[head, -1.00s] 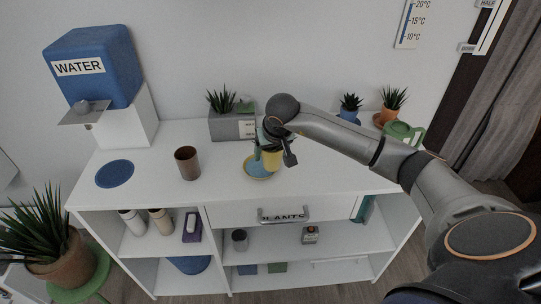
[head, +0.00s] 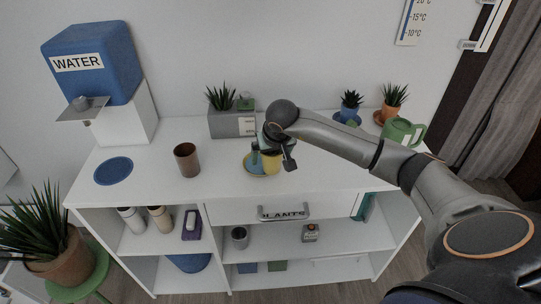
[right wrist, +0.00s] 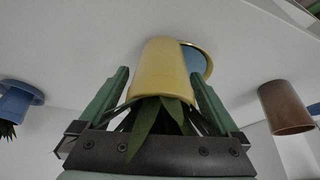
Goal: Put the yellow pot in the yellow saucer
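The yellow pot (head: 272,163) with a spiky green plant is at the right part of the yellow saucer (head: 252,171), which has a blue inside. In the right wrist view the pot (right wrist: 163,65) hides much of the saucer (right wrist: 209,62); I cannot tell whether its base rests fully in it. My right gripper (head: 269,152) is around the pot. In the right wrist view its green fingers (right wrist: 159,74) stand on both sides of the pot with small gaps, so it looks open. My left gripper is not in view.
A brown cup (head: 187,160) and a blue disc (head: 113,171) are left on the desk top. A grey planter (head: 228,125) stands behind the saucer. A blue pot (head: 348,114), an orange pot (head: 390,113) and a green watering can (head: 403,132) are at the back right.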

